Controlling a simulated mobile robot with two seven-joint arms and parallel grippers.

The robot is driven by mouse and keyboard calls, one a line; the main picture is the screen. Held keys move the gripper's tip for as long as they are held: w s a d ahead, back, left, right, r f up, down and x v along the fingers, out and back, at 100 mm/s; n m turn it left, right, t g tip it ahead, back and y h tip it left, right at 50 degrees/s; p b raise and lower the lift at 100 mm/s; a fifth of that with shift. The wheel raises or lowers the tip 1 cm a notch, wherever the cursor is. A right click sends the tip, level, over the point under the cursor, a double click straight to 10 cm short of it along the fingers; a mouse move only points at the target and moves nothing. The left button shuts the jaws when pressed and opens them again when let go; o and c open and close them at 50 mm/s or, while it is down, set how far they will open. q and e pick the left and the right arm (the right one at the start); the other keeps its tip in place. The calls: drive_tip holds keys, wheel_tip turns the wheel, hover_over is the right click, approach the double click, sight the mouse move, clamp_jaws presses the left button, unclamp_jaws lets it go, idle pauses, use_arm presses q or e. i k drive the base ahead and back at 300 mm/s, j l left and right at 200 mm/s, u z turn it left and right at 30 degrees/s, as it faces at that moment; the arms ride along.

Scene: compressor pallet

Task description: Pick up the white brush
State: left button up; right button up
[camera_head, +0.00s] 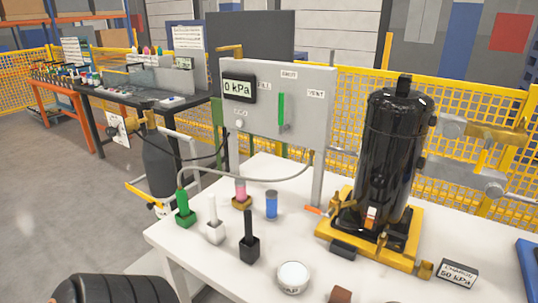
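The white brush (214,231) stands upright on the white table, with a slim white handle above a white block-shaped lower part. It is near the table's left side, between a green brush-like piece (185,214) at its left and a black one (249,246) at its right. All three stand apart from one another. Neither of my grippers shows in the head view, so I cannot see whether they are open or shut.
A black compressor (388,155) on a yellow base stands right of centre. A grey gauge panel (302,105) rises behind the brushes, with a hose in front. A blue cup (271,204), white round tin (293,277) and brown block (340,295) are nearby. A black ribbed object (115,290) shows bottom left.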

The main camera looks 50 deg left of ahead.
sight(211, 200)
drive_tip(key=u, duration=2.15)
drive_tip(key=z, duration=0.6)
drive_tip(key=j+z, duration=0.8)
drive_tip(key=z, duration=0.15)
drive_tip(key=j+z, duration=0.2)
drive_tip(key=j, duration=0.25)
drive_tip(key=k+j+z, duration=0.15)
drive_tip(key=j, duration=0.3)
drive_tip(key=i, duration=0.05)
